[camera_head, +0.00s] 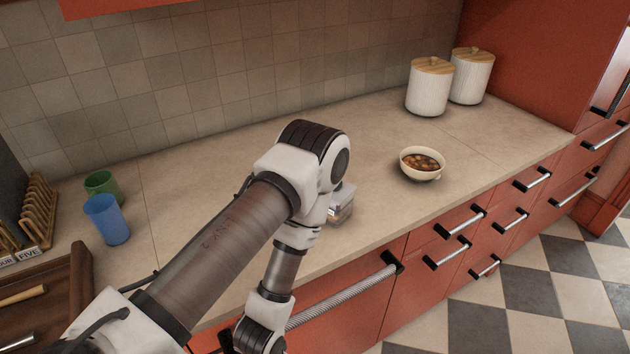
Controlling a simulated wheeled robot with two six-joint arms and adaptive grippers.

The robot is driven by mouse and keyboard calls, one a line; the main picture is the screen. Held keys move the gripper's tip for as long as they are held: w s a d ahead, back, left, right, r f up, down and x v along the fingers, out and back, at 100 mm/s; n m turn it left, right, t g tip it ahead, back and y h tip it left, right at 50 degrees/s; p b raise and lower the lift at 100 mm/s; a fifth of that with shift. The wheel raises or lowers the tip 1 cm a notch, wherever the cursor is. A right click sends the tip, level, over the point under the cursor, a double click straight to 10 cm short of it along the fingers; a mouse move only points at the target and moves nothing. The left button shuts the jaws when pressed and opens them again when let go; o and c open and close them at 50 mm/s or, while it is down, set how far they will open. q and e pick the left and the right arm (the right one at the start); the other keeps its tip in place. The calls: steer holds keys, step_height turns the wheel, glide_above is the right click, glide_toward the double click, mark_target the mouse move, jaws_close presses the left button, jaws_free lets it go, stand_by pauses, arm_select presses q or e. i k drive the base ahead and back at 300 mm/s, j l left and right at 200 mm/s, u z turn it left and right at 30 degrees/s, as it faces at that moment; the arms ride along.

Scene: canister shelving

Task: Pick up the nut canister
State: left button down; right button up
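A small clear-sided container (342,210) with brownish contents stands on the counter, partly hidden behind my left arm. It may be the nut canister, but I cannot read any label. Two white ribbed canisters with wooden lids, a front one (428,90) and a back one (471,80), stand at the back right of the counter; their contents do not show. My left arm reaches in from the lower left, bends over the counter and drops to a wrist at the bottom edge. Its gripper fingers do not show. My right arm and gripper are out of view.
A bowl of brown food (422,164) sits right of the small container. A blue cup (107,219) and a green cup (102,187) stand at the left, near a wooden rack (38,212). The counter (210,165) behind my arm is clear. Red drawers with handles line the front.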

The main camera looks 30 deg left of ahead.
mark_target(337, 215)
steer(key=u, duration=0.9)
